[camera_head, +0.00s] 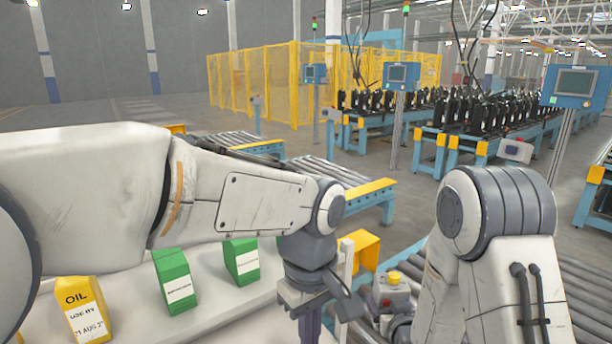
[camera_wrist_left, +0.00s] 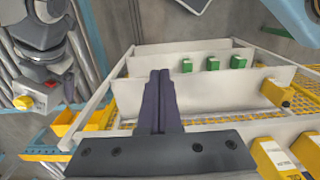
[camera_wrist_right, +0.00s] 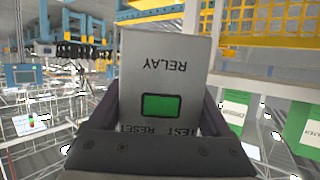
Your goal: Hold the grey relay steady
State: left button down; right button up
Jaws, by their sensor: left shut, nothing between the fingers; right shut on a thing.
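The grey relay (camera_wrist_right: 163,62) is a flat-faced box, seen close up in the right wrist view. Its face carries a green rectangle and upside-down lettering reading RELAY, TEST and RESET. My right gripper (camera_wrist_right: 160,108) is shut on it, with one dark finger on each side. The relay and right gripper do not show in the head view. My left gripper (camera_wrist_left: 159,78) is shut and empty, its fingers together in front of a white shelf rack (camera_wrist_left: 205,98). In the head view, the left gripper (camera_head: 310,322) points down at the bottom edge, partly cut off.
Green boxes (camera_head: 174,281) and a yellow oil box (camera_head: 84,309) stand on white shelving at lower left. A yellow bin (camera_head: 359,249) and a button box with a red button (camera_head: 391,288) sit between my arms. Roller conveyors (camera_head: 330,172) lie beyond.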

aim_at(389, 284)
notch_tip(389, 284, up, 5)
jog(key=p, duration=0.4)
jog(key=shift+r+p, duration=0.15)
jog(key=shift+p, duration=0.2)
